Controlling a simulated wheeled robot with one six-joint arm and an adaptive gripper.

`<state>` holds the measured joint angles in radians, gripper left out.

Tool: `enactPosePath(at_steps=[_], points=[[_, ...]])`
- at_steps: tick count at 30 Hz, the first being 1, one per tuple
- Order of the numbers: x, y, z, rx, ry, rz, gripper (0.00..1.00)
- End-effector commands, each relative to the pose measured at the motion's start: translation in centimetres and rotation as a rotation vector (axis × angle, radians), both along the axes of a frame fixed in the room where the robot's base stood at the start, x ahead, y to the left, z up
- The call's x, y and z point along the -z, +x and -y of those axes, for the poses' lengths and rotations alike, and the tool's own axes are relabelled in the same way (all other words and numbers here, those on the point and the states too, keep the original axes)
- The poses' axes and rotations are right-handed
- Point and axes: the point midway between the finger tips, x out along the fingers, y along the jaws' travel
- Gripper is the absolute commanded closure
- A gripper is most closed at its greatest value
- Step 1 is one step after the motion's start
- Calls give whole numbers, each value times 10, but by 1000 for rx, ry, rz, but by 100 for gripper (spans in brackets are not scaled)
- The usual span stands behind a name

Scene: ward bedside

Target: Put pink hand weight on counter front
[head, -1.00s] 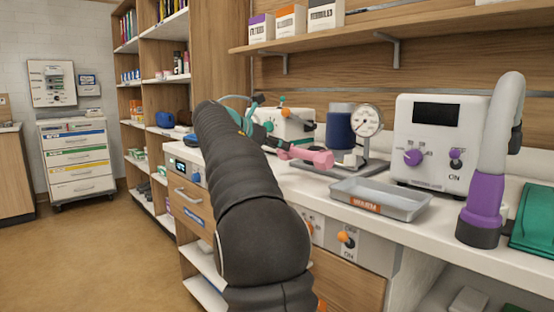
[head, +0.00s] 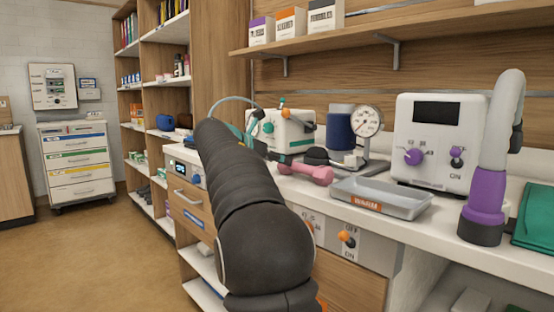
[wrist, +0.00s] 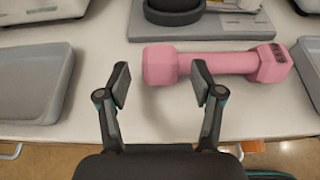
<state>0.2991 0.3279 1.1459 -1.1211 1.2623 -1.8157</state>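The pink hand weight (head: 307,172) lies on its side on the white counter (head: 345,207), left of the metal tray. In the wrist view the pink hand weight (wrist: 222,65) lies crosswise on the counter top, a little back from the front edge. My gripper (wrist: 161,84) is open and empty in the wrist view. Its fingers are on the near side of the weight, with the right fingertip close to the weight's left head. I cannot tell whether they touch. In the head view my dark arm hides most of the gripper.
A metal tray (head: 372,210) stands right of the weight. A gauge device (head: 368,120) and a blue cylinder (head: 340,130) stand behind it. A white machine (head: 440,165) and a purple-based lamp (head: 483,210) are further right. Bare counter lies in front of the weight.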

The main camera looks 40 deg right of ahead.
Motion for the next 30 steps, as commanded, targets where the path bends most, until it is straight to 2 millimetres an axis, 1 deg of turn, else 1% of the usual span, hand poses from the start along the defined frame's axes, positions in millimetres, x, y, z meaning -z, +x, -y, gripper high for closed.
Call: enactPosePath(at_steps=[6,8,11,21,24,27,30], points=[[-4,0,0,0,0,1,34],[-6,0,-5,-2,0,1,34],[-12,0,-18,-4,-1,1,34],[-37,-5,-80,-4,0,1,34],[-43,-7,-93,-3,0,0,34],[-47,-8,-103,-2,0,1,34],[-49,-9,-108,-1,0,0,34]])
